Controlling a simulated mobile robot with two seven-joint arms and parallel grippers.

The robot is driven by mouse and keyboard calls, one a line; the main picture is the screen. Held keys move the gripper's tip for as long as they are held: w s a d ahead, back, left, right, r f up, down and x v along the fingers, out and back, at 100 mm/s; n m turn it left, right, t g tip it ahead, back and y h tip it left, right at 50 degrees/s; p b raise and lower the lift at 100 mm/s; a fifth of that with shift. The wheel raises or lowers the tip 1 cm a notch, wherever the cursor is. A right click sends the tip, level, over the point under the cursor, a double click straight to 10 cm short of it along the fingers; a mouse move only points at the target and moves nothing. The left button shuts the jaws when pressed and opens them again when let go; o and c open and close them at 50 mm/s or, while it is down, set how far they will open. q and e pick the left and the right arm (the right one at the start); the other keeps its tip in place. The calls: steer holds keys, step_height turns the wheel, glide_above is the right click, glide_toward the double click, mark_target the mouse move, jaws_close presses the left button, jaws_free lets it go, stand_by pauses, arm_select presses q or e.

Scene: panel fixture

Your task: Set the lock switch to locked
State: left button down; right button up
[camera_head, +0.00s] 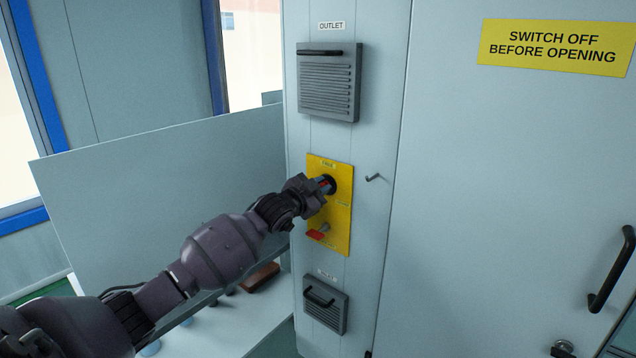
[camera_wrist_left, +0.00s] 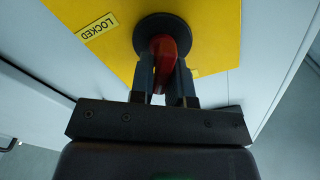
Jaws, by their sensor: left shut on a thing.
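The lock switch is a red handle (camera_wrist_left: 163,52) on a round black base (camera_wrist_left: 168,30), mounted on a yellow plate (camera_head: 342,222) on the cabinet's narrow face. My left gripper (camera_head: 324,186) is at the switch in the head view. In the left wrist view its two fingers (camera_wrist_left: 162,80) are shut on the red handle, one on each side. A "LOCKED" label (camera_wrist_left: 97,25) shows on the plate at upper left there. In the head view the gripper hides much of the handle, so its exact setting is hard to tell. My right gripper is not in view.
A red tag-like part (camera_head: 315,234) with a small grey piece sits low on the plate. Vented outlet (camera_head: 328,85) and lower (camera_head: 324,304) covers are above and below. A cabinet door handle (camera_head: 612,270) is far right.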

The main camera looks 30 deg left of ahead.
arm_select(q)
steer(key=m+p, duration=0.1)
steer(key=m, duration=0.2)
steer(key=shift+d, duration=0.1)
steer(key=m, duration=0.1)
steer(key=m+p, duration=0.1)
steer(key=m, duration=0.1)
steer(key=shift+d+f+m, duration=0.1)
steer(key=shift+f+m, duration=0.15)
steer(key=shift+m, duration=0.05)
steer(key=shift+f+m+p, duration=0.15)
steer(key=shift+m+p, duration=0.25)
steer(key=shift+m, duration=0.7)
steer(key=shift+f+m, duration=0.15)
steer(key=shift+m, duration=1.05)
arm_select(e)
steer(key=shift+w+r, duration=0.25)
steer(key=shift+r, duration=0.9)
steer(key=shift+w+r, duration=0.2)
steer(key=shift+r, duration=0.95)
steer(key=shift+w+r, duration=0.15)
arm_select(q)
steer(key=c, duration=1.2)
jaws_free()
steer(key=shift+o, duration=0.2)
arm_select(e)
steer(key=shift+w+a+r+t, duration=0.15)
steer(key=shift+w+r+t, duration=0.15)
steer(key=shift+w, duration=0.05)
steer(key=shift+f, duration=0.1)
